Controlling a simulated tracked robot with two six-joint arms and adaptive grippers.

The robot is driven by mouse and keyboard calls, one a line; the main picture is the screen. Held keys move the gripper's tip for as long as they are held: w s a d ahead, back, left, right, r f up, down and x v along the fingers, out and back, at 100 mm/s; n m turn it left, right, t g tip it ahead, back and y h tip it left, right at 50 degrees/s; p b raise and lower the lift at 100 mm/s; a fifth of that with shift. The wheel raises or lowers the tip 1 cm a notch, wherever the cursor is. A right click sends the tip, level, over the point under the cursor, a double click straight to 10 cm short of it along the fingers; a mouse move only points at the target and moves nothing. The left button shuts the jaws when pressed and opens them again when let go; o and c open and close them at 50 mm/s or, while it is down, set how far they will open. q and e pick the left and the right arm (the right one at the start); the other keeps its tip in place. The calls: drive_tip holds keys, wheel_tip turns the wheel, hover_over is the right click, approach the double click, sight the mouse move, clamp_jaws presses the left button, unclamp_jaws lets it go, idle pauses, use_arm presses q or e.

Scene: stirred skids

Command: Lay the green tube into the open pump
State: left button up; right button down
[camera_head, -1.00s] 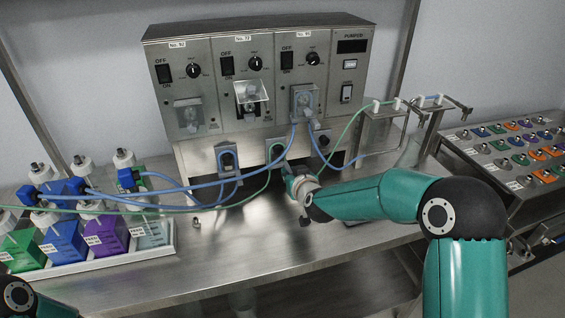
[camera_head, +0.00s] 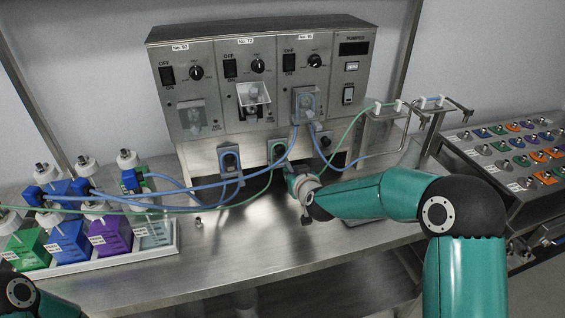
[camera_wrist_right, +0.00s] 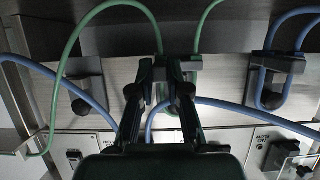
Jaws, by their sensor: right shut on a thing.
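The green tube (camera_head: 250,192) runs from the bottles at left to the middle bracket (camera_head: 277,151) below the pump panel, then rises towards the rack at right. My right gripper (camera_wrist_right: 173,78) is shut on the green tube (camera_wrist_right: 160,42) at this bracket; the fingers partly hide the held stretch. In the head view my right gripper (camera_head: 291,174) is partly hidden by its own wrist. The open pump (camera_head: 252,104), under No. 72, has its clear lid raised and no tube visible in it. Only a piece of my left arm shows at lower left.
Blue tubes (camera_head: 205,186) cross in front of the panel; one runs into the right pump (camera_head: 305,102). The left pump (camera_head: 192,117) has its cover down. A bottle tray (camera_head: 110,260) stands at left, a wire rack (camera_head: 388,115) at right. The front bench is mostly clear.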

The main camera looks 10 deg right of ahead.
drive_tip(key=shift+s, duration=0.2)
drive_tip(key=shift+s+d+b, duration=0.1)
drive_tip(key=shift+s+b, duration=0.35)
drive_tip(key=shift+s, duration=0.4)
drive_tip(key=shift+s, duration=0.3)
idle(0.3)
drive_tip(key=shift+s+b, duration=0.45)
drive_tip(key=shift+s, duration=0.45)
drive_tip(key=shift+s, duration=0.1)
drive_tip(key=shift+s+d+b, duration=0.1)
drive_tip(key=shift+s+b, duration=0.3)
drive_tip(key=shift+s, duration=0.35)
drive_tip(key=shift+s+b, duration=0.35)
drive_tip(key=shift+s, duration=0.85)
drive_tip(key=shift+r, duration=0.1)
